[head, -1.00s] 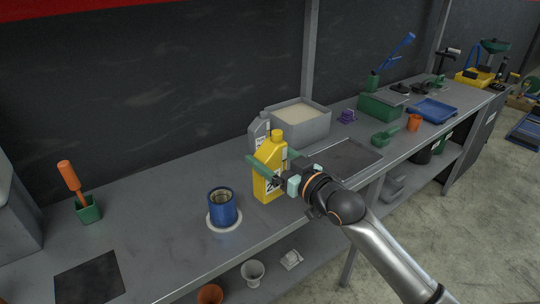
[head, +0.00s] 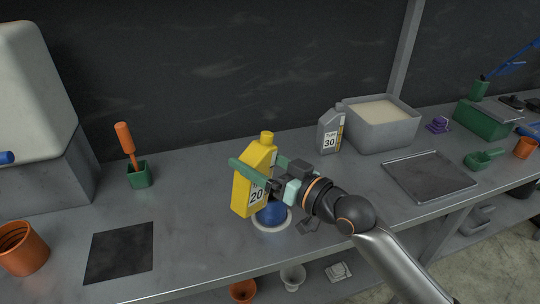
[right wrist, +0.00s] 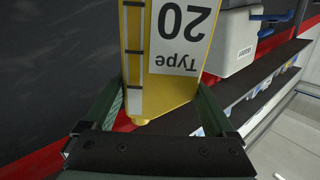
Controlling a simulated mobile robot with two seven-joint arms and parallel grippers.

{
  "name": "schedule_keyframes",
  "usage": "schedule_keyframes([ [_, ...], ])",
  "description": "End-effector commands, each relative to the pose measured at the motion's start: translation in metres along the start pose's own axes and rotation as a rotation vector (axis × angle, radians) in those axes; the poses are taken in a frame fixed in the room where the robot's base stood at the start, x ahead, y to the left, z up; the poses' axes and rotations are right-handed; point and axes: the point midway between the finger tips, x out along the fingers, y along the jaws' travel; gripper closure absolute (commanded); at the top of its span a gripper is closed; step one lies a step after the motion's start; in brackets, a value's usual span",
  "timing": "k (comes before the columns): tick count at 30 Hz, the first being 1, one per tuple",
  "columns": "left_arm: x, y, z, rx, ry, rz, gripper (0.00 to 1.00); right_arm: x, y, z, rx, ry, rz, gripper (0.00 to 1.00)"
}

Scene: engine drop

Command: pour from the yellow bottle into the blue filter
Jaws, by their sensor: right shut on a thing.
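The yellow bottle (head: 249,190), labelled 20, is in the head view with its cap (head: 267,138) up and leaning slightly to the right. My right gripper (head: 262,170) is shut on its upper body. In the right wrist view the bottle (right wrist: 165,90) fills the space between the green fingers (right wrist: 160,108), its label upside down in the picture. The blue filter (head: 272,215) stands on a white ring (head: 284,226) on the bench, mostly hidden behind the bottle and gripper. The bottle overlaps its left side in the picture; I cannot tell the gap. My left gripper is not in view.
A grey bottle (head: 330,131) and a grey bin (head: 386,128) stand behind, to the right. A flat tray (head: 430,177) lies at right. A green cup with an orange-handled tool (head: 138,175), a dark mat (head: 119,252) and an orange cup (head: 21,250) are left. Bench between is clear.

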Motion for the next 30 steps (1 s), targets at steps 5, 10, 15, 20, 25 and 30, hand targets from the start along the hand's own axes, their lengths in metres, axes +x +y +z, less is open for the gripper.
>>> schedule_keyframes([
  [5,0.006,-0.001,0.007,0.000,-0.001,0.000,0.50,0.000,0.001,0.018,0.108,0.004,0.000,1.00],
  [10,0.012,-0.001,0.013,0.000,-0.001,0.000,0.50,0.000,0.001,0.039,0.237,0.005,0.001,1.00],
  [15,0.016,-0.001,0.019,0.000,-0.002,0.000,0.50,0.000,0.002,0.059,0.392,0.006,0.002,1.00],
  [20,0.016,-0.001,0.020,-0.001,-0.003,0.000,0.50,0.000,0.002,0.062,0.452,0.006,0.001,1.00],
  [25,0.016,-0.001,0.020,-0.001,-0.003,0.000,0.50,0.000,0.002,0.062,0.449,0.005,0.001,1.00],
  [30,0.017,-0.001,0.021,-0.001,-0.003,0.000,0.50,-0.001,0.003,0.065,0.448,0.005,0.001,1.00],
])
